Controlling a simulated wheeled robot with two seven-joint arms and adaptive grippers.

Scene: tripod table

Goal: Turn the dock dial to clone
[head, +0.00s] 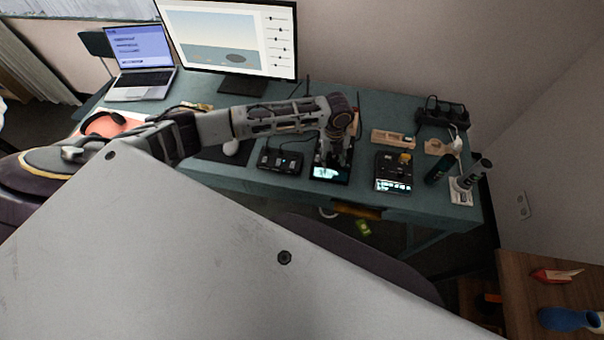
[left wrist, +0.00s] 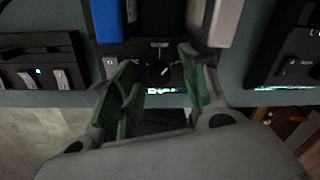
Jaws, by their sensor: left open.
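The dock (left wrist: 128,50) is a dark box with a blue drive (left wrist: 107,20) and a grey drive (left wrist: 214,20) standing in it. Its dial (left wrist: 160,71) is a round black knob with a white pointer mark, below the drives. My left gripper (left wrist: 158,62) is open, its two green-padded fingers on either side of the dial, apart from it as far as I can tell.
A black device with slots (head: 280,161) stands left of the dock, and another with a lit screen (head: 393,172) stands to the right. A wooden tray (head: 393,138) lies behind. A monitor (head: 228,38) and laptop (head: 140,62) stand at the back left of the green table (head: 225,183).

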